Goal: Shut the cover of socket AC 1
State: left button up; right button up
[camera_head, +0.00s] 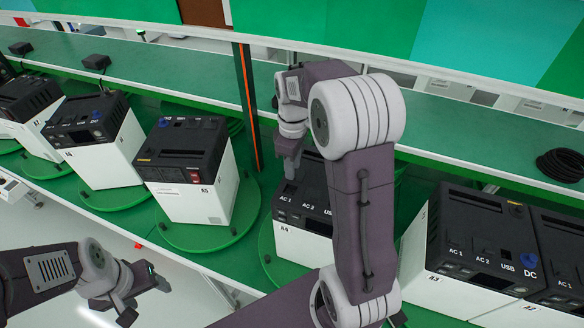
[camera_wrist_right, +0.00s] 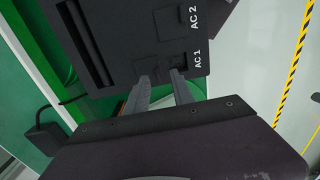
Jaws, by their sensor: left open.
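The black-topped unit A4 (camera_head: 308,198) stands in the middle of the head view, partly hidden by my right arm. Its AC 1 socket (camera_wrist_right: 177,57) shows in the right wrist view, beside its printed label. The fingertips are close to it, and whether its cover stands open is hard to tell. My right gripper (camera_head: 290,172) points down at the top of A4. In the right wrist view its two fingers (camera_wrist_right: 163,78) are apart, with nothing clearly held between them. My left gripper (camera_head: 140,292) is open and empty at the lower left, away from the units.
The AC 2 socket (camera_wrist_right: 170,22) is next to AC 1. Unit A5 (camera_head: 186,150) stands on a green turntable to the left, unit A3 (camera_head: 470,235) to the right. An orange-striped post (camera_head: 247,105) rises behind A4. A coiled black cable (camera_head: 560,165) lies on the back shelf.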

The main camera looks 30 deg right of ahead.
aim_at(297, 174)
jog(key=f, duration=0.1)
jog(key=w+f, duration=0.1)
jog(key=f, duration=0.1)
jog(key=shift+s+r, duration=0.2)
jog(key=shift+s, duration=0.2)
grip_shut()
dwell(1.0)
